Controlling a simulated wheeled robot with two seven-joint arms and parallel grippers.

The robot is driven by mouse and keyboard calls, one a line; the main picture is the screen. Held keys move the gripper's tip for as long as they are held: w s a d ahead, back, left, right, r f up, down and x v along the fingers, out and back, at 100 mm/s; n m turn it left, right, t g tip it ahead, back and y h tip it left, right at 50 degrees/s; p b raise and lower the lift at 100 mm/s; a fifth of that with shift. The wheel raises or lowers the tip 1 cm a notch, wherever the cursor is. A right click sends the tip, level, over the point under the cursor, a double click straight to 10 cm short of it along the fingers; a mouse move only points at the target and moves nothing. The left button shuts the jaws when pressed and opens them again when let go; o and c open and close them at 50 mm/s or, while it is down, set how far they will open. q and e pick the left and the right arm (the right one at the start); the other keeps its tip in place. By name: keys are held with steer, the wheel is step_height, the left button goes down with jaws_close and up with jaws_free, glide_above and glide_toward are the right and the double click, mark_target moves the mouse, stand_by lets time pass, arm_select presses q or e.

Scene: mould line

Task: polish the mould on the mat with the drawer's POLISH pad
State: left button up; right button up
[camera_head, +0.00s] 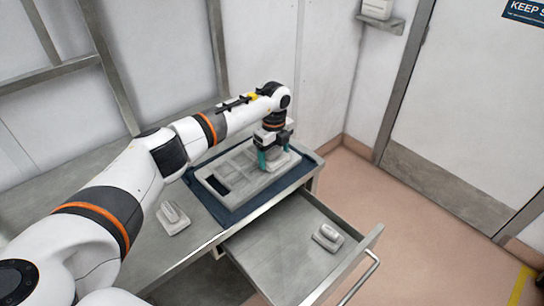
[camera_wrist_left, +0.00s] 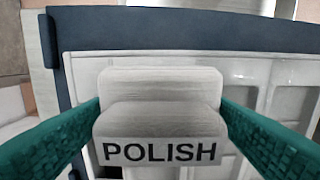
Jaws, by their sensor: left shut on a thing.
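My left gripper (camera_head: 274,158) is over the right part of the mould, shut on the POLISH pad (camera_wrist_left: 160,118). The pad is pale grey with a raised grip and a black POLISH label facing the left wrist camera. In the head view the pad (camera_head: 283,161) is partly hidden by the fingers, and it looks low on or just over the mould; I cannot tell whether it touches. The mould (camera_head: 236,180) is a grey block with recesses, lying on the dark blue mat (camera_head: 228,213). My right gripper is not in view.
The drawer (camera_head: 279,248) is pulled out at the front, with another grey pad (camera_head: 327,237) inside. A further grey pad (camera_head: 173,218) stands on the bench (camera_head: 190,245) left of the mat. A wall is close behind; open floor (camera_head: 400,220) lies to the right.

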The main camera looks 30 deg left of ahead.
mark_target(247, 152)
arm_select(q)
steer(key=shift+w+a+b, duration=0.35)
steer(key=shift+a+b, duration=0.1)
steer(key=shift+a, duration=0.3)
steer(key=shift+w+a, duration=0.2)
steer(key=shift+a, duration=0.4)
steer(key=shift+w+a+f+b, duration=0.1)
steer(key=shift+w+a+b, duration=0.15)
steer(key=shift+a+b, duration=0.4)
steer(key=shift+w+a+r+b, duration=0.1)
steer(key=shift+w+a+b, duration=0.1)
steer(key=shift+a+b, duration=0.45)
steer(key=shift+w+a+f+b, duration=0.1)
steer(key=shift+w+a+b, duration=0.15)
steer(key=shift+a+b, duration=0.4)
steer(key=shift+w+a+b, duration=0.2)
steer(key=shift+a+b, duration=0.15)
steer(key=shift+a, duration=0.4)
steer(key=shift+s+a+r+p, duration=0.15)
steer(key=shift+s+r+p, duration=0.2)
steer(key=shift+p, duration=0.5)
steer(key=shift+s+a+f+p, duration=0.1)
steer(key=shift+s+a+p, duration=0.2)
steer(key=shift+s+p, duration=0.7)
steer(key=shift+f+p, duration=0.15)
steer(key=shift+p, duration=0.3)
